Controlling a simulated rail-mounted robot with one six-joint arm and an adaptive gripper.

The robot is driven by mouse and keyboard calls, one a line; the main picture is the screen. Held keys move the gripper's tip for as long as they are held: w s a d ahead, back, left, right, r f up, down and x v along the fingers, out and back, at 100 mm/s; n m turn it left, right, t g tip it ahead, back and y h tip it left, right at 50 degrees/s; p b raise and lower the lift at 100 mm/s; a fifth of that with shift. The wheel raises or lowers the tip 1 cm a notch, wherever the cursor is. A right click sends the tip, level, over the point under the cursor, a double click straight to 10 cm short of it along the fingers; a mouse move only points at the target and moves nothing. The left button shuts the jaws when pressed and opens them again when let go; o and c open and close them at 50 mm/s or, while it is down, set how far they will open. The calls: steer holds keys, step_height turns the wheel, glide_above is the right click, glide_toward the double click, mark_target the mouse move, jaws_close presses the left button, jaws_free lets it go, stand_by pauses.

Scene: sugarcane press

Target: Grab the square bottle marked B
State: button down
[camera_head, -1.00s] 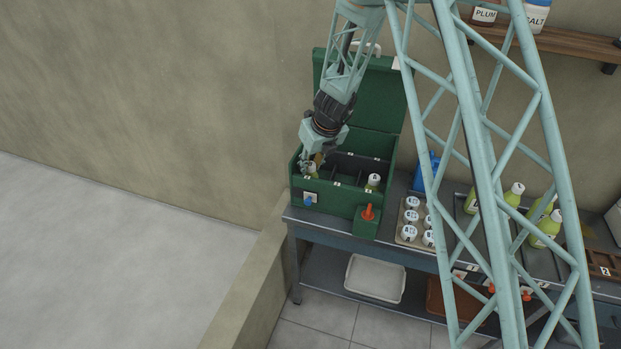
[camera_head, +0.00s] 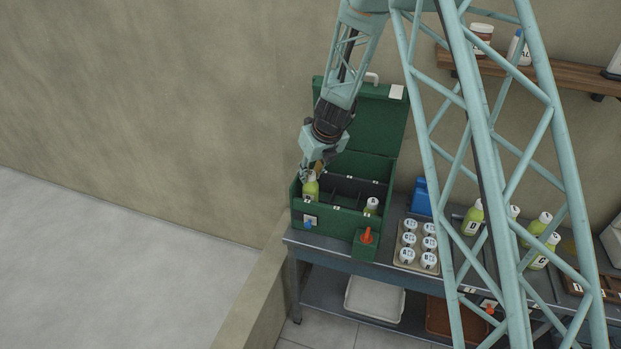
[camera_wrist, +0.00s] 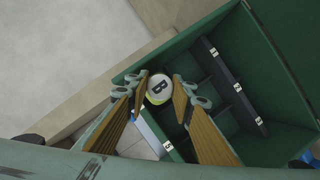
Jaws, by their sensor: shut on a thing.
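The bottle marked B shows from above in the wrist view, its white cap (camera_wrist: 159,87) with a black letter B between the two fingers. In the head view it is a yellow-green bottle (camera_head: 310,189) at the left end of the green box (camera_head: 335,221). Much of its body shows above the box's front rim. My gripper (camera_head: 311,172) is shut on this bottle from above; it also shows in the wrist view (camera_wrist: 160,92). The bottle's lower end and its squareness are hard to make out.
A second bottle (camera_head: 371,206) stands in the box's right part. The box's open lid (camera_head: 365,120) rises behind. To the right are a tray of white round-topped jars (camera_head: 408,240), a blue container (camera_head: 421,197) and several green bottles (camera_head: 541,224). A wall shelf (camera_head: 505,66) is at upper right.

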step_height(320, 180, up, 11)
steer(key=p, duration=0.3)
stand_by(0.5)
